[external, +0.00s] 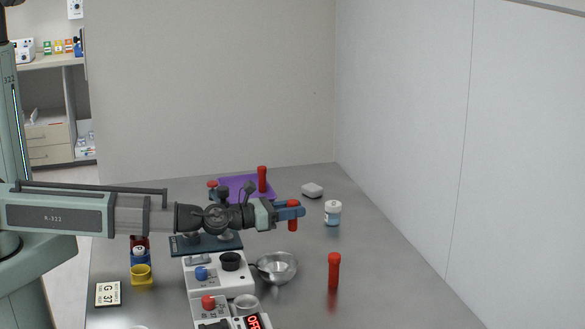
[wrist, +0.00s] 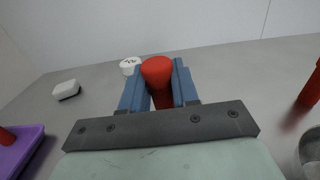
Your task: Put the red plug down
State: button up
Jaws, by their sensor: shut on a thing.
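My gripper (external: 291,211) is shut on a red plug (external: 292,222) and holds it upright above the grey table. In the wrist view the red plug (wrist: 158,70) sits between the blue fingers of my gripper (wrist: 160,88). How far its lower end is from the table cannot be told. A second red plug (external: 333,270) stands upright on the table to the right of the metal bowl. A third red plug (external: 262,178) stands on the purple mat at the back, and part of it shows at the left of the wrist view (wrist: 5,137).
A white-capped jar (external: 333,214) and a white box (external: 312,190) stand behind my gripper. The purple mat (external: 233,182) lies at the back. A metal bowl (external: 287,268) and white devices (external: 238,286) lie in front. The table (external: 390,270) is clear at right, beside the wall.

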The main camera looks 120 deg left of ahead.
aim_at(289, 224)
jog(key=shift+f, duration=1.85)
jog(key=shift+f, duration=0.15)
jog(key=o, duration=1)
jog(key=shift+s+d, duration=0.3)
jog(key=shift+d, duration=0.05)
jog(key=shift+v, duration=1.25)
notch_tip(289, 224, up, 5)
jog(key=shift+w+a+f, duration=0.15)
jog(key=shift+a+f, duration=0.05)
jog(key=shift+o, duration=0.3)
jog(key=shift+r, duration=1.2)
